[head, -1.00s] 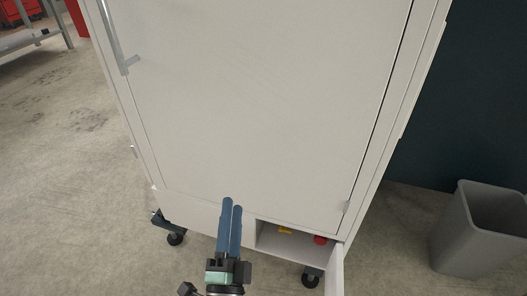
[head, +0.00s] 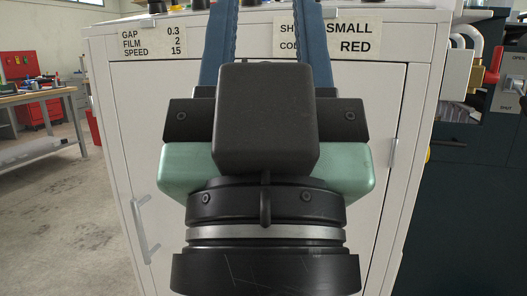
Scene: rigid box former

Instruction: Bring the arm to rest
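My gripper (head: 265,30) fills the middle of the head view, close to the camera and pointing up and away. Its two blue fingers stand well apart, and nothing shows between the visible parts. The fingertips run out of the top of the picture. The black and green gripper body hides the middle of a white cabinet (head: 110,130) behind it. I cannot tell the distance between gripper and cabinet.
Labels on the cabinet read GAP 0.3, FILM 2, SPEED 15 (head: 153,41) and, partly covered, SMALL and RED (head: 357,36). A workbench (head: 35,98) stands at left. Floor at left is clear.

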